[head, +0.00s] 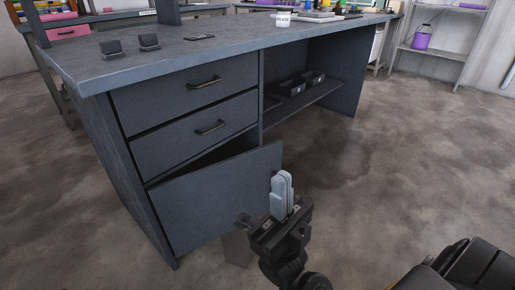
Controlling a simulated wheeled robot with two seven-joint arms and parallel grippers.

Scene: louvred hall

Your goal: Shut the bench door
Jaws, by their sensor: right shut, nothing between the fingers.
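The bench (225,48) is dark blue-grey, with two drawers on its left side. Below the drawers, the bench door (205,200) stands partly open, its right edge swung out toward me. A dark gap shows above the door, between it and the lower drawer. My right gripper (281,183) is in front of the door's free right edge, low over the floor, with its pale fingers together and empty. I cannot tell whether it touches the door. My left gripper is not in view.
The upper drawer (188,86) and lower drawer (197,132) look closed. An open shelf (312,99) with dark bins is right of them. A rack with a purple container (422,38) stands at the back right. The floor (400,165) to the right is clear.

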